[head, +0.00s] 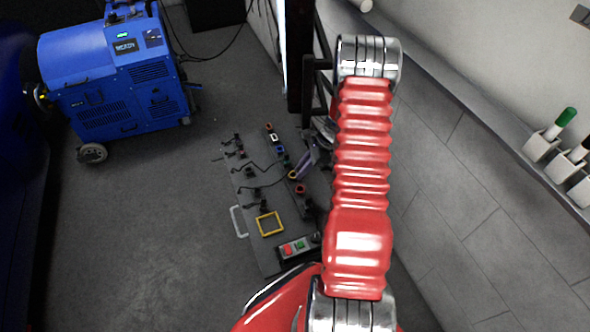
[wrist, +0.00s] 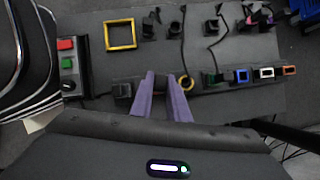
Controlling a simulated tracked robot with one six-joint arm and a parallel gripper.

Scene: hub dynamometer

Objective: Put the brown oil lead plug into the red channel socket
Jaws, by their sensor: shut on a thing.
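My gripper (wrist: 161,76) has two purple fingers low over the row of sockets on the grey board. It is shut on a small dark thing, likely a plug, mostly hidden between the fingers; I cannot read its colour. In the head view my gripper (head: 306,161) is partly hidden behind my arm. The red channel socket (head: 300,189) shows as a reddish ring near the front end of the row; the fingers hide its place in the wrist view. A yellow ring (wrist: 186,83) is close beside the right finger. I cannot tell whether the held thing touches a socket.
Green (wrist: 212,78), blue (wrist: 242,76), white (wrist: 267,73) and orange (wrist: 289,70) sockets continue the row. Dark plugs (wrist: 173,29) with leads stand opposite. A yellow frame (head: 270,223) and a button box (head: 298,247) are on the board. A blue machine (head: 115,75) stands left on open floor.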

